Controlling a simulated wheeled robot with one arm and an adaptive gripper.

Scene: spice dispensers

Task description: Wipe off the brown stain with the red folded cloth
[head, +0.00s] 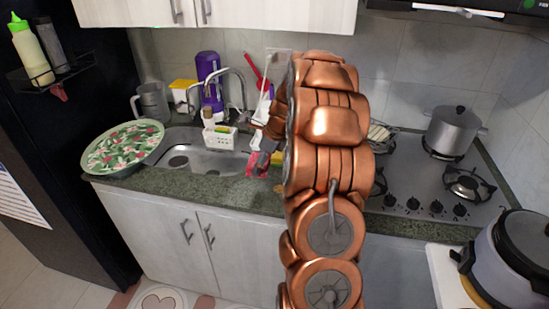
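My copper-coloured arm fills the middle of the head view and hides much of the counter. My gripper (262,152) is small and partly hidden at the arm's left side, over the counter by the sink's right edge. A red cloth-like thing (257,164) shows right at the fingertips, on or just above the counter. I cannot tell whether the fingers hold it or are only beside it.
The sink (205,163) has a floral plate (122,147) to its left and a white caddy (220,138) behind it. A purple bottle (208,80) stands at the back. The stove (420,175) carries a pot (453,130). A cooker (515,255) stands at lower right.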

